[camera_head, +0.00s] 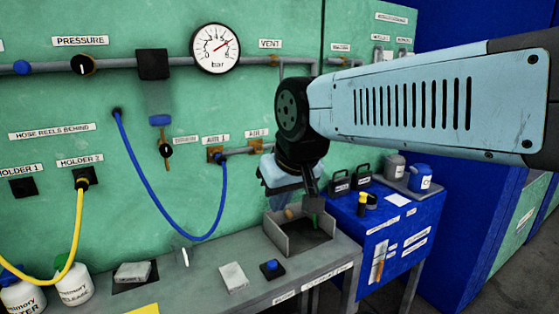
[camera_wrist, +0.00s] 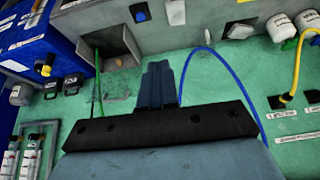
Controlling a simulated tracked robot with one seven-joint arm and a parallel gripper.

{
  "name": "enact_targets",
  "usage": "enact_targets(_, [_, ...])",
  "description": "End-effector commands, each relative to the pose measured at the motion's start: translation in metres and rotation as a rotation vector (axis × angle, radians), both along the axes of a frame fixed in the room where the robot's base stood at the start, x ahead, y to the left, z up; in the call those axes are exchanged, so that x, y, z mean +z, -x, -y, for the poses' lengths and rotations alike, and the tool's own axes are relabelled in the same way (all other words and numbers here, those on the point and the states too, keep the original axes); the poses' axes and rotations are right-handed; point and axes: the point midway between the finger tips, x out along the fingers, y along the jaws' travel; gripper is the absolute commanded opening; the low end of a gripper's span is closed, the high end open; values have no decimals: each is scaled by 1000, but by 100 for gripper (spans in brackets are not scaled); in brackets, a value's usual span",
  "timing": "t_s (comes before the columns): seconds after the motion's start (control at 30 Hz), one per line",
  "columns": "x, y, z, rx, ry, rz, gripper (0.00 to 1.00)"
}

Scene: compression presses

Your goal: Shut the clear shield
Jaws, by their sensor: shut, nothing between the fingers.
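I cannot tell for sure how far the shield is open. My gripper (camera_head: 314,212) points down over the grey open box at the right end of the bench, well to the right of the shield. Its dark fingers are together and empty in the wrist view (camera_wrist: 158,72). I cannot make out the shield in the wrist view.
A yellow hose (camera_head: 78,225) hangs at left. A pressure gauge (camera_head: 215,48) is above. The bench (camera_head: 205,270) carries a grey block and a blue button; a blue cabinet (camera_head: 345,225) stands at right.

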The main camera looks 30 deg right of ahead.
Motion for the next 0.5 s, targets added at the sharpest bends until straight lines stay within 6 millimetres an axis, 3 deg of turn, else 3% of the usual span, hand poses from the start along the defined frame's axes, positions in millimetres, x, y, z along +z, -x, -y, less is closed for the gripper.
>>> enact_targets(0.27, [6, -7, 2, -1, 2, -7, 0])
enact_targets(0.37, [17, -22, 10, 0, 4, -26, 0])
enact_targets(0.5, [39, -57, 28, 0, 10, -65, 0])
